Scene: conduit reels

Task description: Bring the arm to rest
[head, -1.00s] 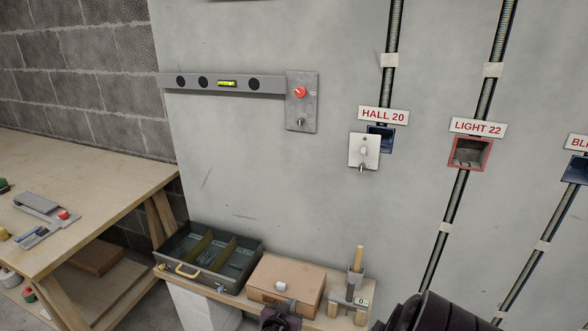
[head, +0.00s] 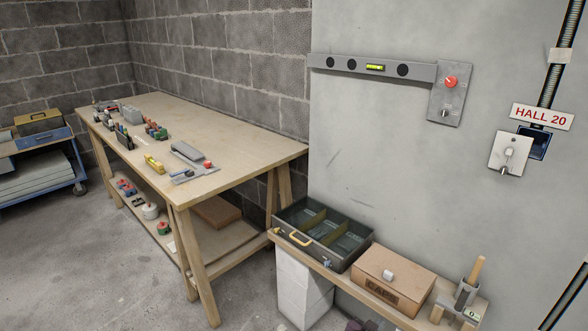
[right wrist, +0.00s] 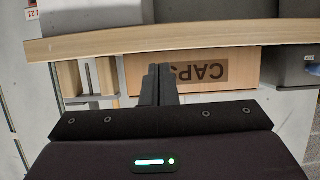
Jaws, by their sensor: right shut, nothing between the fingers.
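My right gripper (right wrist: 158,84) shows in the right wrist view with its two dark fingers together and nothing between them. It points toward the front of a brown box marked CAPS (right wrist: 220,68), which appears upside down there. In the head view only a small dark piece of my right gripper (head: 356,326) shows at the bottom edge, below the plank shelf (head: 393,312). The rest of my right arm is out of that view. My left gripper is in neither view.
On the plank stand an open grey toolbox (head: 325,232), the CAPS box (head: 393,270) and a holder with a wooden handle (head: 470,290). A workbench (head: 230,140) with tools stands left. Open floor (head: 110,250) lies in front of it.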

